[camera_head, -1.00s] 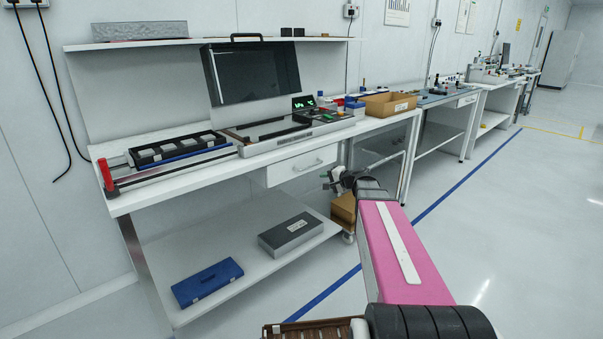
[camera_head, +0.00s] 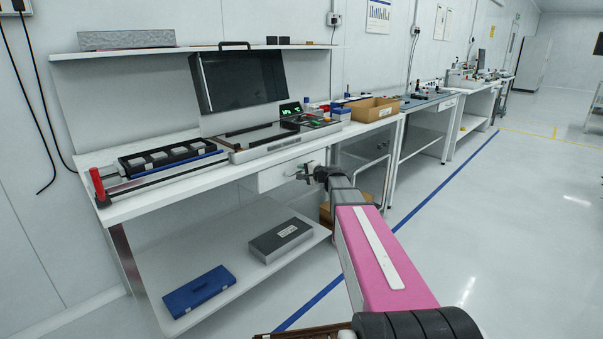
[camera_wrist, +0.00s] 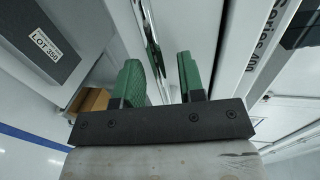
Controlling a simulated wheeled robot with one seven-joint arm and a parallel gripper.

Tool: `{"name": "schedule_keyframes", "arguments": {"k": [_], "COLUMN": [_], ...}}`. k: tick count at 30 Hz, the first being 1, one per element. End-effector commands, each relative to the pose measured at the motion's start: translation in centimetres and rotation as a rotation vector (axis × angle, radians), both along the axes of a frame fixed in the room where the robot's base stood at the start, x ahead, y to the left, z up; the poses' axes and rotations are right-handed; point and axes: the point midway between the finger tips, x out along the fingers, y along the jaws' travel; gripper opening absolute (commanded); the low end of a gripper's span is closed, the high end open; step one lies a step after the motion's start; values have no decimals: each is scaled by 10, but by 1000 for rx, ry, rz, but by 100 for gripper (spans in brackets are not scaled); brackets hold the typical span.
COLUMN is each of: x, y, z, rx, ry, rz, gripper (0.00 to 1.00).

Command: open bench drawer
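My gripper (camera_head: 302,171) is at the right part of the drawer front. In the wrist view its two green fingers (camera_wrist: 161,75) are apart, and the bar runs through the gap between them in the picture. I cannot tell whether the bar is within the fingers' depth or touched by them.
The bench top (camera_head: 128,205) carries a rail fixture and a machine with a raised dark cover (camera_head: 240,80). The lower shelf (camera_head: 215,255) holds a blue case (camera_head: 199,292) and a grey box (camera_head: 281,241). A cart's metal rail (camera_head: 388,180) stands right of the drawer. The floor to the right is clear.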

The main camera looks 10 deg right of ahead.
Motion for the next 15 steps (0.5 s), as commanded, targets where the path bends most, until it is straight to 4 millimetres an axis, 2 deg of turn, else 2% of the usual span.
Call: {"name": "schedule_keyframes", "arguments": {"k": [3,12,13,15], "x": [6,7,7,6], "y": [4,5,5,5], "z": [-1,-2,-2,-2], "rx": [0,0,0,0], "ry": [0,0,0,0], "rz": [0,0,0,0], "gripper": [36,36,30,7]}}
